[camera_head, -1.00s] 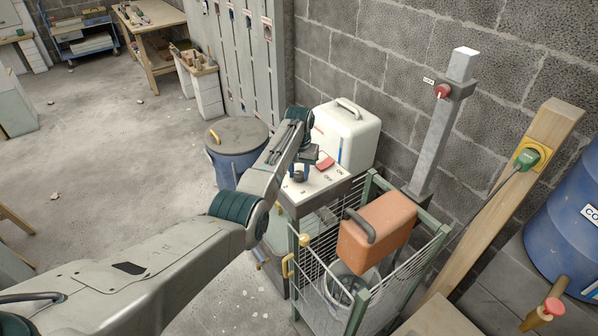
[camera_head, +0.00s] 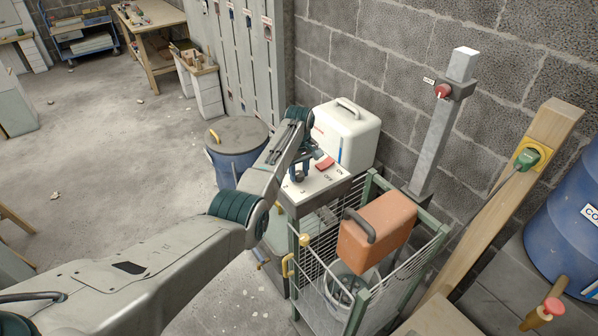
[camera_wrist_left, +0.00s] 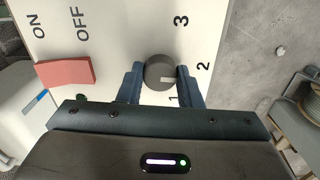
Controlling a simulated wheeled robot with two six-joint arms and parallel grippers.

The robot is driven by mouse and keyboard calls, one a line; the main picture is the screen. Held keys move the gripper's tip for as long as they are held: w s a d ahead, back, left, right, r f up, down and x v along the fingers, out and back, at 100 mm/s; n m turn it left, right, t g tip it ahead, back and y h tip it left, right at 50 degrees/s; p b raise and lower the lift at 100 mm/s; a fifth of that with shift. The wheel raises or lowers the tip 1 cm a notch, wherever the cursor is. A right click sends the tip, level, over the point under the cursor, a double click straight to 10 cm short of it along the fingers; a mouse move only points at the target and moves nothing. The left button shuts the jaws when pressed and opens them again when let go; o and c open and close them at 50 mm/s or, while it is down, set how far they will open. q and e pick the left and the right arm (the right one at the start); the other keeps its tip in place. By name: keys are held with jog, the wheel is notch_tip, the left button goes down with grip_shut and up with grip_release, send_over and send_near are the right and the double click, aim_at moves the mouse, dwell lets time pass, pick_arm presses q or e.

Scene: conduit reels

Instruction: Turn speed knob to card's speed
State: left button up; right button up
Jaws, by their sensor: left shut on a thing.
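The grey round speed knob (camera_wrist_left: 160,70) sits on a white panel (camera_wrist_left: 120,25) with the digits 1, 2 and 3 beside it. Its pale pointer mark faces right in the left wrist view, towards the side of the 2, with the 1 below. My left gripper (camera_wrist_left: 160,78) has its blue fingers on both sides of the knob and is shut on it. In the head view my left gripper (camera_head: 302,172) reaches down onto the panel (camera_head: 312,190) and mostly hides the knob. I cannot make out the speed card. My right gripper is not in view.
A red rocker switch (camera_wrist_left: 65,73) marked ON and OFF is on the same panel. A white case (camera_head: 346,135) stands behind it. A wire cage cart (camera_head: 318,288) with an orange case (camera_head: 377,232) is close on the right. A lidded blue drum (camera_head: 228,170) stands left.

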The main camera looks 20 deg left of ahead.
aim_at(299, 173)
pick_arm(q)
jog(key=shift+r+n, duration=0.1)
jog(key=shift+n, duration=0.3)
jog(key=o, duration=1)
jog(key=shift+r, duration=0.1)
notch_tip(299, 173, up, 11)
jog(key=b, duration=0.4)
jog(key=shift+f, duration=0.2)
